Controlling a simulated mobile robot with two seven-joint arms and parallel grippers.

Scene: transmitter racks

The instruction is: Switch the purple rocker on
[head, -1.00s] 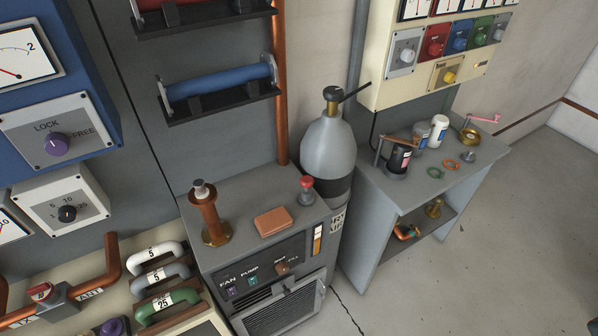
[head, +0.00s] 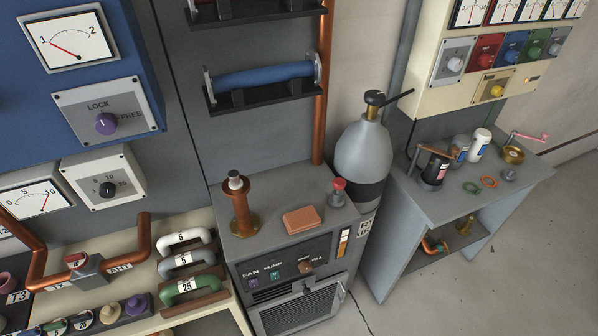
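The purple rocker (head: 254,282) is a small switch under the FAN label on the dark front panel of the grey cabinet (head: 295,290), low in the middle of the head view. It is too small to tell which way it is tipped. A teal rocker (head: 275,275) sits to its right under the PUMP label. A brown knob (head: 305,266) is further right on the same panel. Neither of my grippers shows in the head view.
On the cabinet top stand a copper post (head: 240,205), an orange-brown block (head: 303,220) and a red-capped part (head: 338,190). A grey gas cylinder (head: 363,150) stands to the right. Colored handles (head: 190,285) are at the left. Open floor (head: 480,290) is at the right.

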